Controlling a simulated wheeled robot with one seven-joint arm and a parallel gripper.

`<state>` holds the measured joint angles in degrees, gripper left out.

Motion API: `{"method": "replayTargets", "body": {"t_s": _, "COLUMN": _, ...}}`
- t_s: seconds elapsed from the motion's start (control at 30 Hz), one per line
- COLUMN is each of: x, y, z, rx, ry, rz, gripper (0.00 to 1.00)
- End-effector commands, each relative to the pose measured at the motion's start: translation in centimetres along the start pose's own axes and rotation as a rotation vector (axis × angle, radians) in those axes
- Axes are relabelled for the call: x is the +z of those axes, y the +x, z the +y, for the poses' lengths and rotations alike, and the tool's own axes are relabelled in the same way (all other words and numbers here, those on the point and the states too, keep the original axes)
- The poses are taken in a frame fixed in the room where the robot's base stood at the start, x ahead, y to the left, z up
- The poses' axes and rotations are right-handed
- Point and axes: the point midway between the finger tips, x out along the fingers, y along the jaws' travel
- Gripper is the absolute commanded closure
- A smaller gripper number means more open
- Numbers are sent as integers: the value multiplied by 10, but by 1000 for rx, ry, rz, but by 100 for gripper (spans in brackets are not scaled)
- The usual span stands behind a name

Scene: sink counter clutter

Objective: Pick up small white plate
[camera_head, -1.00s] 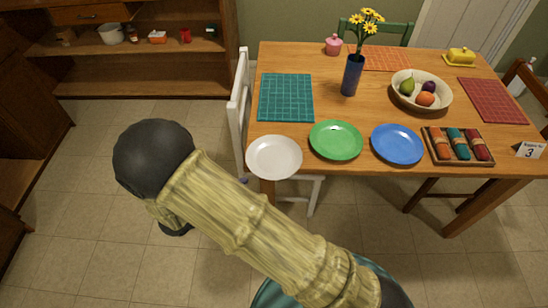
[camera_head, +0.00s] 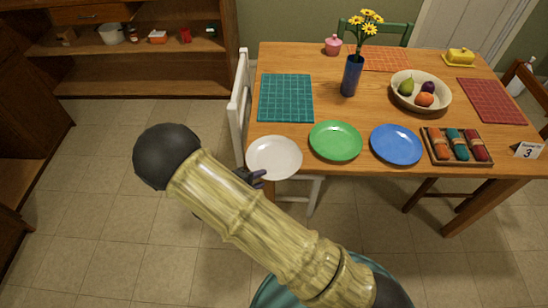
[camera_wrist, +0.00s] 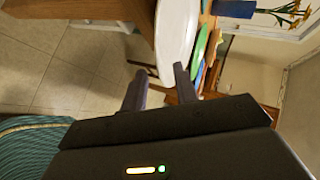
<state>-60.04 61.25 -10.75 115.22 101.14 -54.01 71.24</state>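The small white plate (camera_head: 274,158) lies at the front left edge of the wooden table (camera_head: 300,112), its near rim sticking out past the edge. It also shows in the wrist view (camera_wrist: 178,30), seen nearly edge-on. My gripper (camera_wrist: 160,70) is open there, its two fingers apart, with the plate's near rim reaching toward the gap between them. I cannot tell whether a finger touches the plate. In the head view my gripper (camera_head: 258,178) is mostly hidden behind my arm, just below the plate's near left rim.
A green plate (camera_head: 335,141) is close to the right of the white plate, then a blue plate (camera_head: 397,145). A teal placemat (camera_head: 286,98) lies behind. A white chair (camera_head: 240,105) stands at the table's left side. The floor at left is clear.

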Motion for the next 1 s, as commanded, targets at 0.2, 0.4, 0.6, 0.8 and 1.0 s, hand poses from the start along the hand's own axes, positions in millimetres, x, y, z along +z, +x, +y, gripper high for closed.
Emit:
{"method": "replayTargets", "body": {"t_s": 0.2, "x": 0, "y": 17, "z": 0, "rx": 0, "ry": 0, "rz": 0, "gripper": 70}}
{"method": "replayTargets", "body": {"t_s": 0.4, "x": 0, "y": 17, "z": 0, "rx": 1, "ry": 0, "rz": 0, "gripper": 70}}
{"method": "replayTargets", "body": {"t_s": 0.6, "x": 0, "y": 16, "z": 0, "rx": 1, "ry": 0, "rz": 0, "gripper": 70}}
{"method": "replayTargets", "body": {"t_s": 0.8, "x": 0, "y": 16, "z": 0, "rx": 1, "ry": 0, "rz": 0, "gripper": 94}}
{"method": "replayTargets", "body": {"t_s": 1.0, "x": 0, "y": 16, "z": -1, "rx": -1, "ry": 1, "rz": 0, "gripper": 100}}
